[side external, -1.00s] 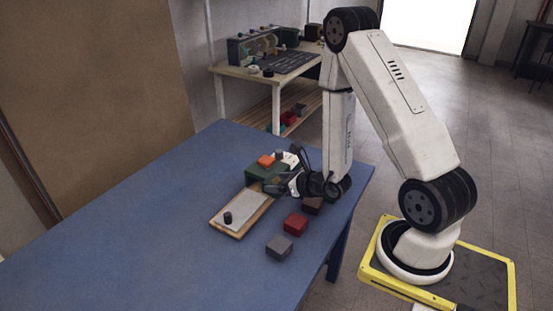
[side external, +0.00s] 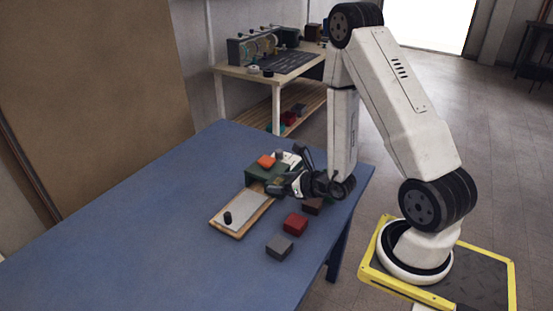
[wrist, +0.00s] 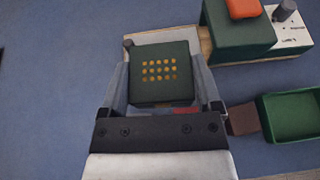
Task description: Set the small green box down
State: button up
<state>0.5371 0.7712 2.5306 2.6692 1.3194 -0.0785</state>
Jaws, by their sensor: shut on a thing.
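The small green box (wrist: 160,80), with a grid of yellow dots on its face, sits between the two fingers of my gripper (wrist: 164,62) in the wrist view. My gripper is shut on it. In the side view my gripper (side external: 272,189) is low over the blue table, by the far end of a wooden board with a grey plate (side external: 243,211). The box is hard to make out there. I cannot tell whether its underside touches anything.
An open green tray (wrist: 292,118) and brown block (wrist: 243,118) lie right. Red (side external: 295,223) and grey blocks (side external: 280,247) stand nearer. The table's left is clear.

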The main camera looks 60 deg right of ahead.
jog(key=w+a+r+n+g+y, duration=0.1)
jog(key=w+a+r+n+y, duration=0.5)
jog(key=a, duration=0.5)
notch_tip(320, 180, up, 2)
jog(key=w, duration=0.2)
jog(key=shift+w+a+g+y, duration=0.3)
jog(key=shift+a+g+y, duration=0.05)
jog(key=shift+g+y, duration=0.05)
jog(key=a+f+n+g+y, duration=0.2)
jog(key=a+f+n, duration=0.15)
jog(key=a, duration=0.65)
jog(key=a+f+n+g+y, duration=0.2)
jog(key=a+f+g, duration=0.15)
jog(key=a, duration=0.75)
jog(key=a+f+n+g+y, duration=0.1)
jog(key=a+f+n+y, duration=0.2)
jog(key=a, duration=0.7)
jog(key=shift+m+h, duration=0.25)
jog(key=shift+h, duration=0.25)
jog(key=shift+w+a+f, duration=1.1)
jog(key=shift+w+f, duration=0.55)
jog(key=shift+w, duration=0.3)
jog(key=shift+w+a+f, duration=1.15)
jog(key=shift+w+f, duration=0.5)
jog(key=shift+w, duration=0.3)
jog(key=shift+w+a+f, duration=1.1)
jog(key=shift+w+f, duration=0.55)
jog(key=shift+w, duration=0.3)
jog(key=shift+f, duration=0.1)
